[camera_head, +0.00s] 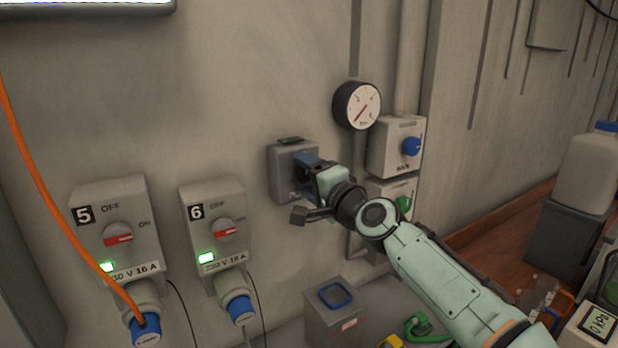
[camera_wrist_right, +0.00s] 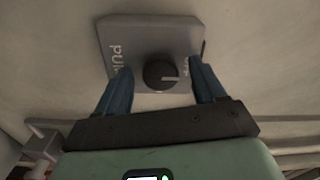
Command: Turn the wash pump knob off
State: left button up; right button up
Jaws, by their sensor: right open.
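The wash pump box is a grey plate (camera_wrist_right: 150,30) on the wall with partly hidden lettering. My right gripper (camera_wrist_right: 163,84) is open, with one blue finger on each side of the knob and a gap on both sides. In the head view the grey box (camera_head: 281,178) is partly covered by my right gripper (camera_head: 309,168), which hides the knob. My left gripper is not in view.
Switch boxes 5 (camera_head: 88,238) and 6 (camera_head: 197,236) with red-marked knobs are on the left. A gauge (camera_head: 358,105), a blue-knob box (camera_head: 385,150) and a green knob (camera_head: 403,205) are close to my right arm. An orange cable (camera_head: 45,190) hangs at far left.

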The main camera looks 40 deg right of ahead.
jog(key=shift+s, duration=0.1)
jog(key=s+a+b, duration=0.1)
jog(key=s+b, duration=0.1)
jog(key=s, duration=1.1)
jog(key=shift+a+b, duration=0.25)
jog(key=shift+b, duration=0.1)
